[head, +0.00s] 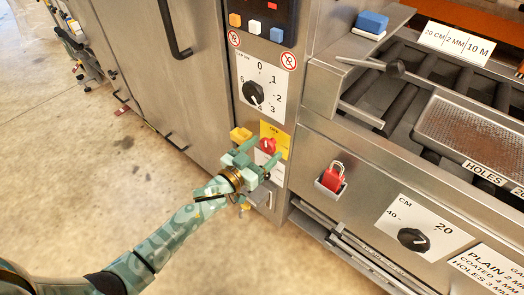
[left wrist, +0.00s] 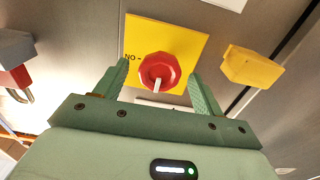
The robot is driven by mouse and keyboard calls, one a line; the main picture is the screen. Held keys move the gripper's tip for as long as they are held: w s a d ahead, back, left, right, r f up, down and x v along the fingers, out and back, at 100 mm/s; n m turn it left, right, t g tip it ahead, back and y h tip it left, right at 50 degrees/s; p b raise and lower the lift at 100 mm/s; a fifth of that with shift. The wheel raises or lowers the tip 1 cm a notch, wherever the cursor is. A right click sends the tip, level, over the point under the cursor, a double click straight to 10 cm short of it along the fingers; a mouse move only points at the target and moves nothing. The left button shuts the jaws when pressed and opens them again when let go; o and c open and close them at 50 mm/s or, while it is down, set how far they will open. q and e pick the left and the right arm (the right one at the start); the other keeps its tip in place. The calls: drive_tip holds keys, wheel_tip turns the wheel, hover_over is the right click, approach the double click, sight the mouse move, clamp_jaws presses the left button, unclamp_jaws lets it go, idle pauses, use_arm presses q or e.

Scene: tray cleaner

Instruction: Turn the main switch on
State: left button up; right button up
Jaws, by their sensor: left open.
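The main switch is a red rotary knob (head: 267,146) on a yellow plate (head: 279,134), low on the machine's front panel. In the left wrist view the red knob (left wrist: 159,73) has a pale pointer mark on its lower face, and the yellow plate (left wrist: 188,43) shows the letters "NO" beside it. My left gripper (head: 257,157) is open in front of the switch. In the left wrist view the two fingers of the left gripper (left wrist: 158,85) stand on either side of the knob, with gaps visible. I cannot tell how deep they reach. My right gripper is not in view.
A yellow block (head: 240,134) sticks out left of the switch. A black numbered dial (head: 253,93) is above it. A red padlock (head: 332,177) hangs to the right, beside another black dial (head: 413,239). A tray (head: 470,130) lies on rollers. Open floor (head: 90,150) lies left.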

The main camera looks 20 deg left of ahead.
use_arm(q)
drive_tip(key=shift+c, duration=0.6)
drive_tip(key=c, duration=0.9)
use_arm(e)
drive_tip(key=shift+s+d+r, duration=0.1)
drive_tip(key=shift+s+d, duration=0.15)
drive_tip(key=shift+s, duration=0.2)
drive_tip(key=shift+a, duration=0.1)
